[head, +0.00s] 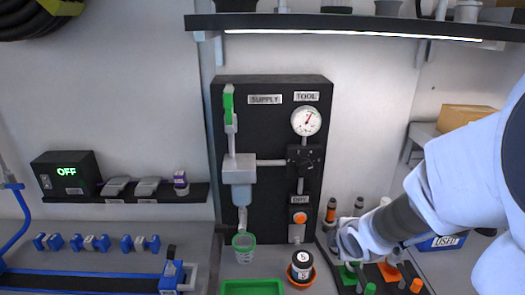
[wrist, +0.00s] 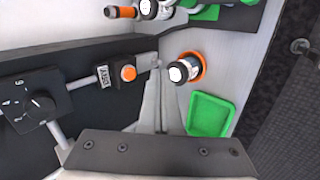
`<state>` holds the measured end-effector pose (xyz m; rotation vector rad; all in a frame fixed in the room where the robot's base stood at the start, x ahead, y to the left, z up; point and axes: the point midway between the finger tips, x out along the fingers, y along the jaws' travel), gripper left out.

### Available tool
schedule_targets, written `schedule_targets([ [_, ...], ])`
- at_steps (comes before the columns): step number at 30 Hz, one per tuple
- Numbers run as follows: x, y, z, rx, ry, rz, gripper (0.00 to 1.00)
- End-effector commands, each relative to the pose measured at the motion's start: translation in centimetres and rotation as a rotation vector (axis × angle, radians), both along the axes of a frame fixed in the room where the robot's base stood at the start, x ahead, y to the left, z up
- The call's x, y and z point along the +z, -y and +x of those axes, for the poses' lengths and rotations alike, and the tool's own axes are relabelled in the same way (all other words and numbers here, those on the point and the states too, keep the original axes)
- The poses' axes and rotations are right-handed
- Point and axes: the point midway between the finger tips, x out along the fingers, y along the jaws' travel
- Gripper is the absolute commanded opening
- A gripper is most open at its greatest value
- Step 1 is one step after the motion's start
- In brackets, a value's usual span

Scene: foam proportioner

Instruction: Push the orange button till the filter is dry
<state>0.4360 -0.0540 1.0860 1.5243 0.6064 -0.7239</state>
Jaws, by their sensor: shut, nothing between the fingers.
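The orange button (head: 300,217) sits in a small box low on the right side of the black panel, under a small label. It also shows in the wrist view (wrist: 129,73). My gripper (head: 337,235) is to the right of the button and lower, apart from it. In the wrist view its fingers (wrist: 157,62) are together and empty, their tips right of the button. A grey block (head: 238,170) on the panel's left has a spout below it. I cannot tell whether it holds the filter; no filter is clearly visible.
A round gauge (head: 306,121) is under the TOOL label, with a black knob (head: 304,158) below. A green-rimmed cup (head: 243,241) is under the spout. A black-and-white jar (head: 302,264) in an orange dish, a green tray (wrist: 210,114) and several orange-banded bottles (head: 330,211) stand close by.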

Motion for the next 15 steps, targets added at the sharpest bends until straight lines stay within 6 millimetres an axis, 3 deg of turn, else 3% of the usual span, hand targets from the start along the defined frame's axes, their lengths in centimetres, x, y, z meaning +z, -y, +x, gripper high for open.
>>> schedule_targets([
  [7,-3.6,-1.9,1.7,0.345,0.045,-0.098,0.0],
  [15,-5.7,-4.1,2.1,0.585,0.136,-0.142,0.0],
])
